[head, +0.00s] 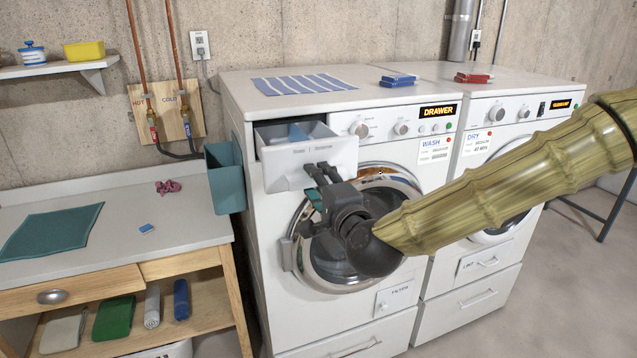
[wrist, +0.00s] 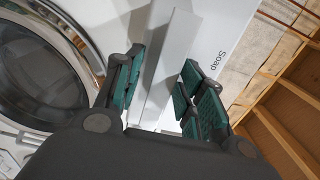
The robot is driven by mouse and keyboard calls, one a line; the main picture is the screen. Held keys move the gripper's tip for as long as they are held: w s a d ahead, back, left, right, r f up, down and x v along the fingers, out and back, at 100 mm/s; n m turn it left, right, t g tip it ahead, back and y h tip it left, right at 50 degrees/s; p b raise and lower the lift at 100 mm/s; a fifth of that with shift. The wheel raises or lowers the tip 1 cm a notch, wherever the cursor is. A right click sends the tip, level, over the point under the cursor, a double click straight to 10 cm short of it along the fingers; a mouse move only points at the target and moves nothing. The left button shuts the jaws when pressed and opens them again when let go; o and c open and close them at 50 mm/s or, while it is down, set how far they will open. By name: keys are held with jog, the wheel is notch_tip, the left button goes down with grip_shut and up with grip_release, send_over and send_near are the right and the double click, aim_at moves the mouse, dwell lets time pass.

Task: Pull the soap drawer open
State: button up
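The soap drawer (head: 312,160) is a white drawer at the upper left of the left-hand washer (head: 395,122). It stands pulled out, and its open top shows compartments with something blue inside. My gripper (head: 320,172) is in front of the drawer's front face. In the wrist view the face carries the word "Soap" and a raised white handle ridge (wrist: 168,65). Firm contact cannot be made out.
The washer's display (head: 437,111) reads "DRAWER". Its round door (head: 345,245) is below the drawer. A teal bin (head: 226,178) hangs at the washer's left side, close to the drawer. A dryer (head: 505,130) stands to the right, and a worktable (head: 110,245) to the left.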

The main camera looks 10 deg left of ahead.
jog(key=v, duration=0.7)
jog(key=shift+f, duration=0.1)
jog(key=s+d+f+n+g+h, duration=0.1)
jog(key=s+d+f+n+g, duration=0.15)
jog(key=f, duration=0.95)
jog(key=s+d+f+n+g+h, duration=0.1)
jog(key=s+d+f+g+h, duration=0.15)
jog(key=f, duration=0.95)
jog(key=s+d+f+n+g+h, duration=0.1)
jog(key=s+d+f+n+g, duration=0.2)
jog(key=f, duration=0.9)
jog(key=s+d+f+n+g+h, duration=0.4)
jog(key=s+d+f+g, duration=0.3)
jog(key=s+d+f, duration=1.4)
jog(key=s+d+h, duration=0.1)
jog(key=s, duration=0.3)
jog(key=shift+d+f+n, duration=0.2)
jog(key=shift+d+n, duration=0.15)
